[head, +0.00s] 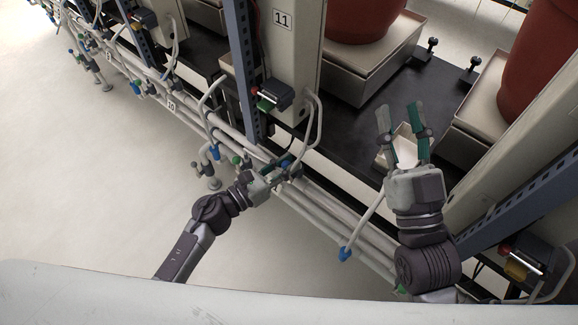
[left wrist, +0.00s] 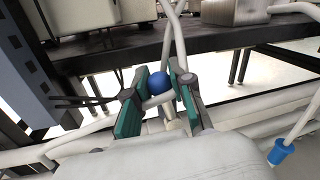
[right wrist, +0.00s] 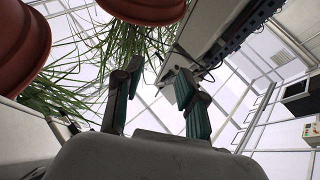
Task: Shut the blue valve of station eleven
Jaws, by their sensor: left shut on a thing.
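The plate of station eleven (head: 282,19) is on a pale post at the top middle of the head view. My left gripper (head: 281,168) is at the pipes below that post. In the left wrist view the blue valve (left wrist: 157,84) shows a round blue knob and a pale lever between the green-padded fingers of my left gripper (left wrist: 160,100). The fingers are shut on it. The valve's lower body is partly hidden by the fingers. My right gripper (head: 404,134) is open and empty above the dark shelf; its spread fingers also show in the right wrist view (right wrist: 158,95).
White pipes (head: 330,205) run along the rack's front. Another blue-ended pipe (head: 345,254) hangs to the right of my left gripper. Red pots (head: 365,20) stand on pale scales (head: 372,68). A blue upright (head: 240,70) stands close behind my left gripper. The floor at left is clear.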

